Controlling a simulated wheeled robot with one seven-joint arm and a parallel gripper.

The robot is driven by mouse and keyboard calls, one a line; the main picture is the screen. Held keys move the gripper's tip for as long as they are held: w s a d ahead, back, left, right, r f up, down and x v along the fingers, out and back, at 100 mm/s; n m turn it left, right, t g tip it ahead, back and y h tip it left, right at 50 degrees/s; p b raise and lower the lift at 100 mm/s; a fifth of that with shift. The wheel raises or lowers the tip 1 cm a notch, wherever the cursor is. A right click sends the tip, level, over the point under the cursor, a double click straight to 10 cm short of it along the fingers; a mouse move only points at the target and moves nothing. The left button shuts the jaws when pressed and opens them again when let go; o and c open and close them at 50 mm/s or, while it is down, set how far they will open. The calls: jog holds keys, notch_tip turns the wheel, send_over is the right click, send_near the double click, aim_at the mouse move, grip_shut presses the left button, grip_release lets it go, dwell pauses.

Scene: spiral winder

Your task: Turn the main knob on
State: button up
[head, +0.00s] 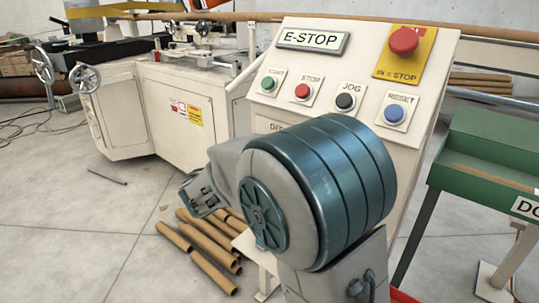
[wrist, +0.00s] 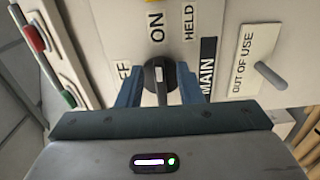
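The main knob (wrist: 161,83) shows in the wrist view as a dark round dial with a pale narrow bar running up and down the picture. Labels ON, OFF and HELD and a black MAIN plate (wrist: 208,65) surround it, turned sideways. My gripper (wrist: 161,84) is open, with one blue finger on each side of the knob; I cannot tell whether either finger touches it. Part of the OFF label is hidden by the left finger. In the head view my arm hides the knob.
The cream control panel (head: 290,62) carries a red emergency button (head: 403,40) and several small push buttons. A grey peg (wrist: 270,75) beside an OUT OF USE label sticks out right of my gripper. Cardboard tubes (head: 205,240) lie on the floor; a green bench (head: 490,150) stands right.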

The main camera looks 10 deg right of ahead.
jog(key=p+v, duration=0.3)
jog(key=v, duration=1)
jog(key=shift+s+a, duration=0.25)
jog(key=shift+a, duration=0.1)
jog(key=s+d+r+m+g+y+p, duration=0.5)
jog(key=s+d+r+g+p, duration=0.6)
jog(key=p, duration=0.6)
jog(key=s+r+m+t+y+p, duration=0.2)
jog(key=s+r+y+p, duration=0.4)
jog(key=r+y+p, duration=0.3)
notch_tip(320, 180, up, 3)
jog(key=t+p, duration=0.1)
jog(key=p, duration=0.5)
jog(key=shift+s+a+y, duration=0.3)
